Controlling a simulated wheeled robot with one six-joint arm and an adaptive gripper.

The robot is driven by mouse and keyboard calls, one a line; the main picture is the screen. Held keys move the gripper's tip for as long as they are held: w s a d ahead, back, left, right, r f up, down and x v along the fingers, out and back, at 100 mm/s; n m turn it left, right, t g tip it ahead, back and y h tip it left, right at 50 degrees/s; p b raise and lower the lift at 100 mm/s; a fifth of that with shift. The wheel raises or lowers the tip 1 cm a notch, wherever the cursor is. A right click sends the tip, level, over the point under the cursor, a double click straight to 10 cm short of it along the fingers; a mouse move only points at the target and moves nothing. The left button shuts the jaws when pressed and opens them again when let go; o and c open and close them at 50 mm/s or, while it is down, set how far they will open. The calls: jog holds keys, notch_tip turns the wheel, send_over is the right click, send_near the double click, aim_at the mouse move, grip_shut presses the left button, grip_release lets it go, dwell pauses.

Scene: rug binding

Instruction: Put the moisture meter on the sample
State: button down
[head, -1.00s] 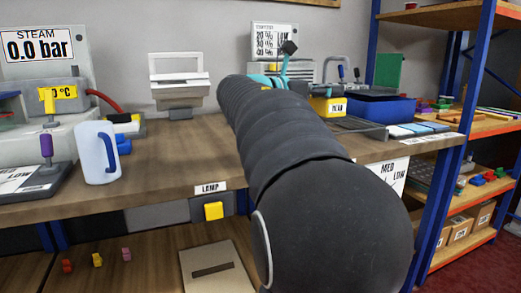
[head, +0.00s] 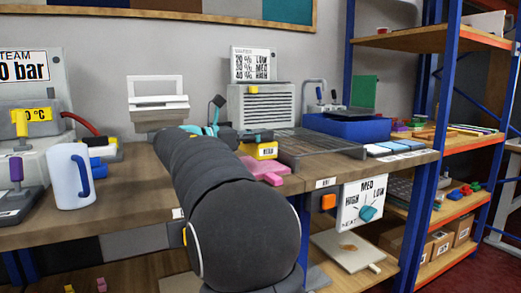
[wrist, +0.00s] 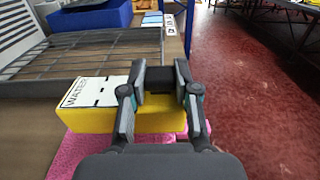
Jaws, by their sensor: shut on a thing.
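The moisture meter is a yellow block (head: 265,153) with a white label and a dark grip. In the wrist view the meter (wrist: 100,117) shows its label lettering. My gripper (wrist: 160,88) is shut on the dark grip at its top. The sample appears to be a pink slab (head: 262,169) on the bench, partly hidden by my arm. In the wrist view the pink slab (wrist: 72,155) shows below and around the meter. The meter is over the slab; I cannot tell whether they touch.
A wire rack (head: 318,143) lies beside the meter, with a blue tray (head: 347,127) behind it. A vented grey box (head: 266,108) stands at the back. A white mug (head: 72,178) is at left. A heat dial panel (head: 362,204) hangs below the bench's front edge.

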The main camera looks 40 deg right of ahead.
aim_at(254, 148)
jog(key=shift+f+b, duration=0.3)
jog(key=shift+f, duration=1.35)
jog(key=shift+f, duration=0.1)
jog(key=c, duration=0.9)
grip_release()
jog(key=shift+f, duration=0.1)
jog(key=shift+o, duration=0.2)
jog(key=shift+a+r, duration=0.1)
jog(key=shift+r, duration=0.1)
jog(key=p+v, duration=0.1)
jog(key=v, duration=1)
jog(key=shift+a+f, duration=0.1)
jog(key=shift+a, duration=0.3)
